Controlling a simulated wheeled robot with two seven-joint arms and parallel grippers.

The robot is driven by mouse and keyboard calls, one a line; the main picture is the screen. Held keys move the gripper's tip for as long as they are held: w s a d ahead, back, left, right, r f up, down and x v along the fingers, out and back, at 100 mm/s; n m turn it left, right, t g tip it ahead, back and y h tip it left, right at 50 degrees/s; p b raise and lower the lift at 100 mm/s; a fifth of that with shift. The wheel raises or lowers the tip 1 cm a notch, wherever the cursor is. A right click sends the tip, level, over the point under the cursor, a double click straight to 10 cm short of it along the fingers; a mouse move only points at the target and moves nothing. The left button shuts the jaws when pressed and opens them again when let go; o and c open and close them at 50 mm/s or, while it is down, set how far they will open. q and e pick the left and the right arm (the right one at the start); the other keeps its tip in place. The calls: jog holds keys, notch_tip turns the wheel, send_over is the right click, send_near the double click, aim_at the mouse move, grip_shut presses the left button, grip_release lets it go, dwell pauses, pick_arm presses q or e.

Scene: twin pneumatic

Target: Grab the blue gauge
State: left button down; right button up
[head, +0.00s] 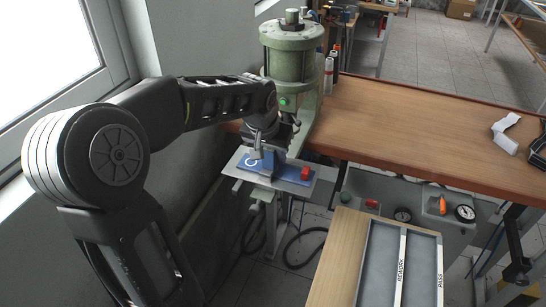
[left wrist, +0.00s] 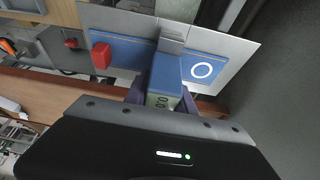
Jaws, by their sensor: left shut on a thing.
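The blue gauge (left wrist: 167,72) is a blue block with a pale marked end face, seen in the left wrist view. My left gripper (left wrist: 162,96) is shut on it, with dark fingers on either side. The gauge is over a grey metal plate (left wrist: 228,50) bearing a blue pad with a white ring (left wrist: 202,70) and another blue pad with a red block (left wrist: 101,56). I cannot tell whether the gauge touches the plate. In the head view my left gripper (head: 266,146) is above this plate, and the arm largely hides the gauge.
A green press (head: 291,55) stands behind the plate. A wooden bench (head: 420,125) extends right, mostly clear, with a white device (head: 506,130) at its right side. In front are a grey tray marked REWORK and PASS (head: 402,262) and a panel with gauges and an orange switch (head: 437,205).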

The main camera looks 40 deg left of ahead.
pick_arm(q)
notch_tip(320, 180, up, 10)
jog(key=shift+r+b, duration=0.1)
jog(key=shift+b, duration=0.4)
dwell(0.5)
